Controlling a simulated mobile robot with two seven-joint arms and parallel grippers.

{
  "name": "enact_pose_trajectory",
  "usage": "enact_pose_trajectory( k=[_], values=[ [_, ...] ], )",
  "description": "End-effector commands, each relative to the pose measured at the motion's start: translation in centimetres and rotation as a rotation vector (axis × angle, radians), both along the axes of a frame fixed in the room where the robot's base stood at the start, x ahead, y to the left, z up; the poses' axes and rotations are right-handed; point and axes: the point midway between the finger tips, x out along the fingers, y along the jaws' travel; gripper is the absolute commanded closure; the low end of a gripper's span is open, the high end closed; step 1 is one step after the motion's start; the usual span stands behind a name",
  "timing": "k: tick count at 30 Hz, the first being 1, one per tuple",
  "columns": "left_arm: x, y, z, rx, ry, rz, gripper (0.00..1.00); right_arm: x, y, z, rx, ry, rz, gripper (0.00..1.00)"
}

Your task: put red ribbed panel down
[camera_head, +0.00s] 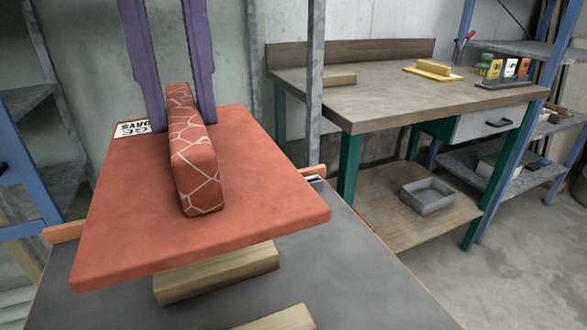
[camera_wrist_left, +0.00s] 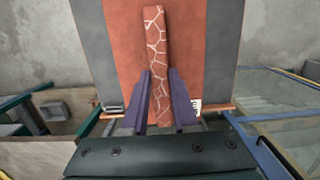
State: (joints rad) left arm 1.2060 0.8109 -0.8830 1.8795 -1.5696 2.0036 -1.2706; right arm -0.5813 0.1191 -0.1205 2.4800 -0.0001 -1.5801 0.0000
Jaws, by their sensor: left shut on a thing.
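The red ribbed panel (camera_head: 110,225) is a flat orange-red board with a raised rib (camera_head: 193,165) patterned with pale lines. A white label with black print (camera_head: 135,128) is at its far left corner. My left gripper (camera_head: 183,112) has its two purple fingers on either side of the rib, shut on it. The wrist view also shows the panel (camera_wrist_left: 122,40) and the gripper (camera_wrist_left: 158,92) around the rib. The panel is over a grey-topped table (camera_head: 345,265), above a wooden block (camera_head: 218,275). I cannot tell whether it touches the block. My right gripper is not in view.
A second wooden block (camera_head: 278,319) lies on the table at the front. A workbench (camera_head: 400,90) with a drawer stands at the back right, a grey bin (camera_head: 427,195) on its lower shelf. A metal post (camera_head: 316,85) rises behind the table. Blue-framed shelves flank both sides.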

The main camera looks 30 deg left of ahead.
Motion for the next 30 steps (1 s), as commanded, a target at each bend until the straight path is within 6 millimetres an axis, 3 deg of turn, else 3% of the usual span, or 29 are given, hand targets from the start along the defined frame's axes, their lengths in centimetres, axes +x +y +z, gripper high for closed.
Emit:
enact_pose_trajectory(
  k=[3, 12, 23, 30],
  values=[
    [-0.1, 0.0, -3.4, 0.0, 0.005, 0.001, 1.0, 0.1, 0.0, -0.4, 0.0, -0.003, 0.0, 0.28],
    [-0.1, 0.0, -10.7, -0.001, 0.003, 0.004, 1.0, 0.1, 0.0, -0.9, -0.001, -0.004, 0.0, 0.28],
    [0.0, -0.1, -13.9, -0.003, 0.0, 0.003, 1.0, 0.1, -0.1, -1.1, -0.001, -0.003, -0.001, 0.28],
    [0.0, 0.0, -17.1, -0.003, -0.001, 0.004, 1.0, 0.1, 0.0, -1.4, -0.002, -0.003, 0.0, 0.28]
  ],
)
